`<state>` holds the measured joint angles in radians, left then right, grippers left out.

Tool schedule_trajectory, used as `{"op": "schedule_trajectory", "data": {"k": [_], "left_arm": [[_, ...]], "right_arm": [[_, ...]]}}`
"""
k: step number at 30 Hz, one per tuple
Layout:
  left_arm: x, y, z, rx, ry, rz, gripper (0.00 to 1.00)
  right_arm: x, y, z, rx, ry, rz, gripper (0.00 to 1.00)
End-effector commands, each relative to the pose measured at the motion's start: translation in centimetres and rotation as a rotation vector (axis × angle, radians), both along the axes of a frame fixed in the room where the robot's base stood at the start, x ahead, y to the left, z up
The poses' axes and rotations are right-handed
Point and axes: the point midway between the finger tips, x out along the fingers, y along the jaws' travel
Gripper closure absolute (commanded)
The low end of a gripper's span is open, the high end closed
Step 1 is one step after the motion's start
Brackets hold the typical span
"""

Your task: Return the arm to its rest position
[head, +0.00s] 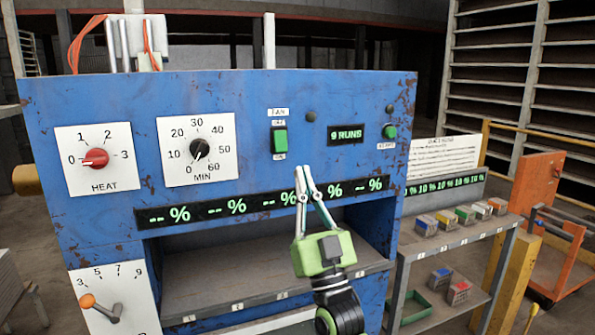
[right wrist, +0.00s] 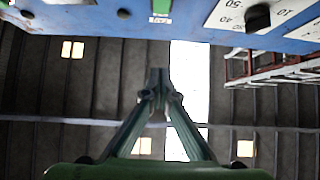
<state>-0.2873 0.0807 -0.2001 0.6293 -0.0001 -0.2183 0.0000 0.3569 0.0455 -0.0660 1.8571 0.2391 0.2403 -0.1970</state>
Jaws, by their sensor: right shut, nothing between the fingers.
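My right gripper (head: 303,172) is raised in front of the blue machine panel (head: 255,105). Its fingertips meet and hold nothing. They overlap the row of percent displays (head: 226,206) in the head view, below and right of the green fan switch (head: 280,140). In the right wrist view the closed fingers (right wrist: 158,75) point toward the blue panel edge (right wrist: 120,20), with the roof behind them. I cannot tell how far the fingertips are from the panel. My left gripper is not in view.
The panel bears a red heat knob (head: 96,158), a black minute dial (head: 200,149) and an orange-tipped lever (head: 88,300). Below is an open bay with a shelf (head: 215,290). At right, a grey rack (head: 470,240) holds several small coloured blocks. An orange cart (head: 537,185) stands further right.

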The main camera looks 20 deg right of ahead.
Motion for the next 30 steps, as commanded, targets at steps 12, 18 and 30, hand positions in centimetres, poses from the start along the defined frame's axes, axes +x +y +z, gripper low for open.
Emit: {"op": "schedule_trajectory", "data": {"k": [12,18,30], "left_arm": [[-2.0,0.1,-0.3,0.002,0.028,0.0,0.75],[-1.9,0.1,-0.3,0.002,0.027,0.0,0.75],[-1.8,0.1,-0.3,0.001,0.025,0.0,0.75]], "right_arm": [[-0.6,0.0,-0.4,0.0,0.0,0.0,1.0],[-0.4,0.0,-0.6,-0.001,0.006,0.001,1.0],[6.7,1.5,-21.7,-0.055,0.461,0.02,1.0]]}}
